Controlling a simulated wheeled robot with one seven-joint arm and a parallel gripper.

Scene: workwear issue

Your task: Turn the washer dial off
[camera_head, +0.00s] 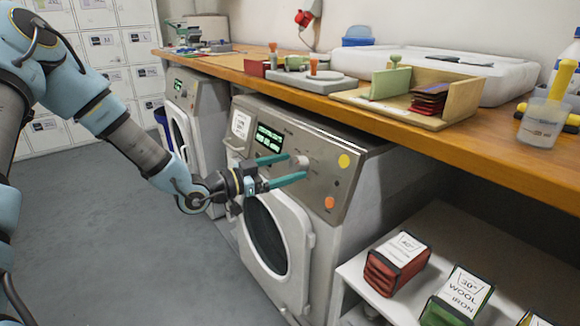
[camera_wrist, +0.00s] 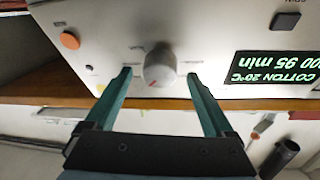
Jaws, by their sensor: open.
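The washer (camera_head: 328,262) stands under the bench, with a round door and a tilted grey control panel. Its dial (camera_head: 301,161) is a pale round knob to the right of a lit green display (camera_head: 269,138). In the wrist view the dial (camera_wrist: 159,66) shows a red mark at its lower edge, and the display (camera_wrist: 285,68) reads upside down, "COTTON 20°C" and "95 min". My gripper (camera_head: 297,166) is open, its teal fingers pointing at the panel. In the wrist view the fingertips lie on either side of the dial, with gaps showing. I cannot tell how far they reach along it.
An orange button (camera_head: 329,202) and a yellow button (camera_head: 344,161) sit right of the dial. A second washer (camera_head: 181,112) stands to the left. The wooden bench (camera_head: 400,112) overhangs the panel. A shelf with labelled fabric bundles (camera_head: 397,263) is at lower right. The floor at left is clear.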

